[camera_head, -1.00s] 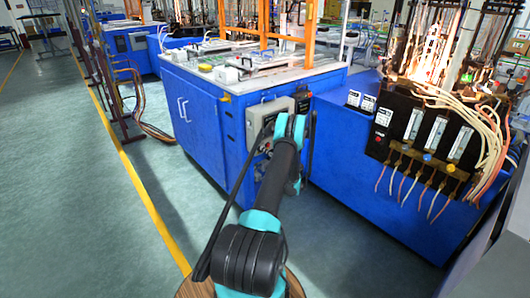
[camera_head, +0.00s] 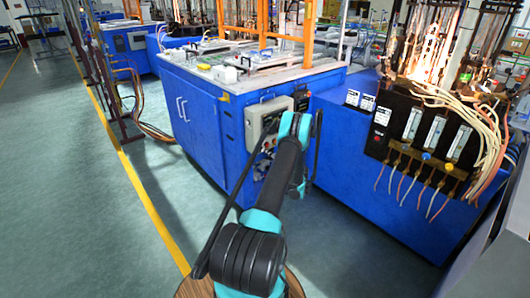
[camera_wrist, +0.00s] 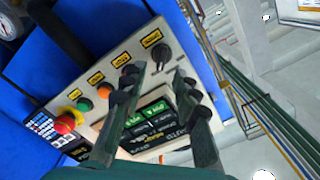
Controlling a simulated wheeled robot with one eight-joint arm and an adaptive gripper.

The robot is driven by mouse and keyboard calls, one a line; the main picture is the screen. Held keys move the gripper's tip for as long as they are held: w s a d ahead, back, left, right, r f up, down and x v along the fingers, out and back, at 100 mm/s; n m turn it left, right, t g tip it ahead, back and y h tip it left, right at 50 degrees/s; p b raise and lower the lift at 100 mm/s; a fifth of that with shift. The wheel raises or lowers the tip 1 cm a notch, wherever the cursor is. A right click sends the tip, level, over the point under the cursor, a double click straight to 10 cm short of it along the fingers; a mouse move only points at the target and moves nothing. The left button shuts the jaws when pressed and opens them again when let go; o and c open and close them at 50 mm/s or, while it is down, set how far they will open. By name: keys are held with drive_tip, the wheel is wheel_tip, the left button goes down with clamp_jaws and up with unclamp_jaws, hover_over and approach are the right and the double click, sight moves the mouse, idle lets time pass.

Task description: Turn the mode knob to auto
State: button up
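The control panel (camera_wrist: 174,67) shows at an angle in the wrist view, with yellow labels along one edge. A black knob (camera_wrist: 161,53) sits below the top label, and another dark knob (camera_wrist: 129,72) is partly covered by my left finger. The lettering on the labels is too small to read, so I cannot tell which knob is the mode knob. My gripper (camera_wrist: 163,74) is open over the panel, its fingertips apart with nothing between them. In the head view the grey control box (camera_head: 260,112) is on the blue cabinet; my arm hides the gripper.
An orange button (camera_wrist: 104,90), a green button (camera_wrist: 84,103) and a red mushroom button (camera_wrist: 66,122) line the panel. A display with green fields (camera_wrist: 147,118) lies between the fingers. A blue cabinet with gauges and hoses (camera_head: 420,150) stands at right. The floor at left is clear.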

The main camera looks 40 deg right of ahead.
drive_tip(key=s, duration=0.8)
drive_tip(key=shift+s+d, duration=0.15)
drive_tip(key=shift+d, duration=0.15)
drive_tip(key=w+a+r+n+g+y, duration=0.1)
drive_tip(key=w+a+r+g+y, duration=0.1)
drive_tip(key=w+a+r, duration=0.5)
drive_tip(key=s+a+r+n+g+y, duration=0.1)
drive_tip(key=a+r+n+g, duration=0.3)
drive_tip(key=a, duration=0.9)
drive_tip(key=s+a+r+m+g+y, duration=0.15)
drive_tip(key=a+r, duration=0.45)
drive_tip(key=a, duration=0.8)
drive_tip(key=s+a+r+n+g+h, duration=0.2)
drive_tip(key=s+a+g, duration=0.1)
drive_tip(key=s+a, duration=0.7)
drive_tip(key=s+a+r+n+g+h, duration=0.1)
drive_tip(key=s+a+n+g+h, duration=0.15)
drive_tip(key=s+a, duration=0.7)
drive_tip(key=s+d+f+h, duration=0.1)
drive_tip(key=s, duration=1.1)
drive_tip(key=shift+s+f+g, duration=0.3)
drive_tip(key=shift+f+g, duration=0.05)
drive_tip(key=shift+g, duration=0.05)
